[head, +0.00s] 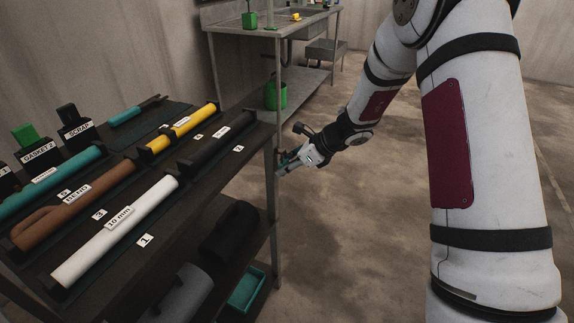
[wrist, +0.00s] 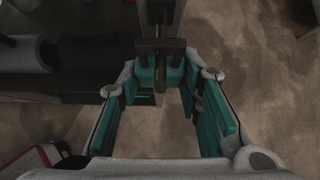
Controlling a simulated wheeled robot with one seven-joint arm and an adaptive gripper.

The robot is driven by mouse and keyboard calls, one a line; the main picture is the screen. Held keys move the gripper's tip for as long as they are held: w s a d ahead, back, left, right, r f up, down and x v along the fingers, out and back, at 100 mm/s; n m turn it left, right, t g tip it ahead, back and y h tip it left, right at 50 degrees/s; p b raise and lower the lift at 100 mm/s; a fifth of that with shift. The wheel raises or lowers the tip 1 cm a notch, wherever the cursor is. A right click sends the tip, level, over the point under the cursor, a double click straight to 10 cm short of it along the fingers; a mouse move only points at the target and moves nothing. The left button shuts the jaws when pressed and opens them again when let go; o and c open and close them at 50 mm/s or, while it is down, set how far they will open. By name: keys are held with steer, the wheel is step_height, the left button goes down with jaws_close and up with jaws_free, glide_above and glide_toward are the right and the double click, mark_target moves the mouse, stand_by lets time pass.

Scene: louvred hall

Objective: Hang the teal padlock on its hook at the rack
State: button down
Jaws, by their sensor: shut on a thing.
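My gripper (head: 286,167) is beside the corner post at the right end of the dark rack table (head: 268,137), small and partly unclear in the head view. In the wrist view my gripper (wrist: 161,80) has its two teal-padded fingers apart at the base, with the tips closed on a small teal block, which I take as the teal padlock (wrist: 146,80). A dark upright bar with a crosspiece lies over the teal block; I cannot tell whether it is the shackle or a hook. No separate hook for the padlock is clear in the head view.
The table holds a white tube (head: 117,230), a brown tube (head: 80,203), a yellow tube (head: 181,130) and labelled black holders. A teal bin (head: 247,288) and dark cylinders are below. A metal sink bench (head: 240,22) stands behind. The floor at right is clear.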

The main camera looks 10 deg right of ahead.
stand_by(0.4)
steer(key=c, duration=1.1)
jaws_free()
steer(key=shift+o, duration=0.2)
steer(key=shift+d, duration=0.1)
steer(key=s+d+r+p, duration=0.2)
steer(key=s+d, duration=0.2)
steer(key=d, duration=0.1)
steer(key=shift+r, duration=0.3)
steer(key=shift+w, duration=0.1)
steer(key=shift+d+r, duration=0.1)
steer(key=v, duration=1.1)
steer(key=shift+s+d+r, duration=0.2)
steer(key=shift+s+d, duration=0.05)
steer(key=shift+d, duration=0.05)
